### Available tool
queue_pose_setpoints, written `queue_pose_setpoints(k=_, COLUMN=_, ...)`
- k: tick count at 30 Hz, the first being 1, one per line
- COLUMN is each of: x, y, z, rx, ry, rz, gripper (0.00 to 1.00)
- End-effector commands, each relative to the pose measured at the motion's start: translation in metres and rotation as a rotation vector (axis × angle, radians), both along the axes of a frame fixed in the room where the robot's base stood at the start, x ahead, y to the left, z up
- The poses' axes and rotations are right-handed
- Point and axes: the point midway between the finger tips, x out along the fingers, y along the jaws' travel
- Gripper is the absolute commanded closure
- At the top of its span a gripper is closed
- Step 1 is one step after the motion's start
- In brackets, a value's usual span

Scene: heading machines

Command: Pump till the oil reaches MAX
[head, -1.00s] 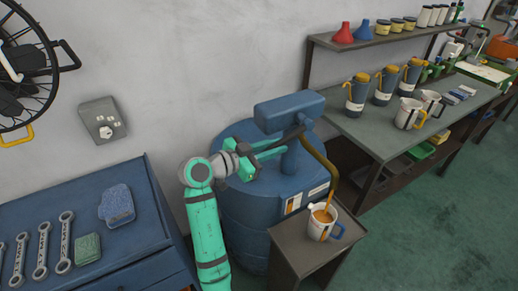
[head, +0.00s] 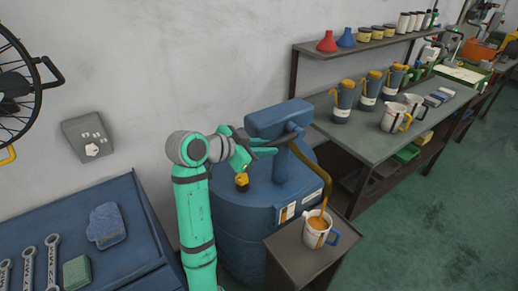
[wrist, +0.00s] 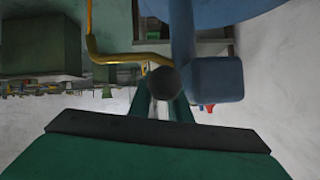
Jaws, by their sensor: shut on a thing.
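A blue hand pump (head: 280,118) stands on a blue drum (head: 243,215). My gripper (head: 245,154) is shut on the outer end of the pump's dark lever (head: 275,143), left of the pump head. In the wrist view the lever's round dark end (wrist: 163,83) sits between my fingers (wrist: 162,107). A brownish spout hose (head: 324,170) curves down from the pump to a white jug (head: 312,238) with a blue handle. Orange oil (head: 318,222) shows at the jug's mouth, under the hose end. The MAX mark and exact oil level are too small to read.
The jug stands on a small dark stand (head: 285,251) beside the drum. A yellow-topped cap (head: 241,181) is on the drum lid. A blue bench (head: 120,265) with wrenches is at left. A workbench (head: 365,140) with several jugs is at right.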

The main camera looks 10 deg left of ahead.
Motion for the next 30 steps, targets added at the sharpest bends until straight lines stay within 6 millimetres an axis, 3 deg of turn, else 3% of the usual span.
queue_pose_setpoints(k=4, x=0.001, y=-0.004, z=0.001, rx=-0.002, ry=-0.005, rz=-0.005, gripper=1.00)
queue_pose_setpoints(k=5, x=0.001, y=-0.004, z=0.001, rx=-0.002, ry=-0.004, rz=-0.005, gripper=0.81)
queue_pose_setpoints(k=7, x=0.001, y=-0.004, z=0.001, rx=-0.002, ry=-0.004, rz=-0.005, gripper=0.64)
queue_pose_setpoints(k=20, x=-0.005, y=0.006, z=0.004, rx=-0.001, ry=-0.002, rz=0.000, gripper=0.64)
queue_pose_setpoints(k=30, x=-0.044, y=0.042, z=0.033, rx=0.000, ry=-0.005, rz=0.001, gripper=0.64)
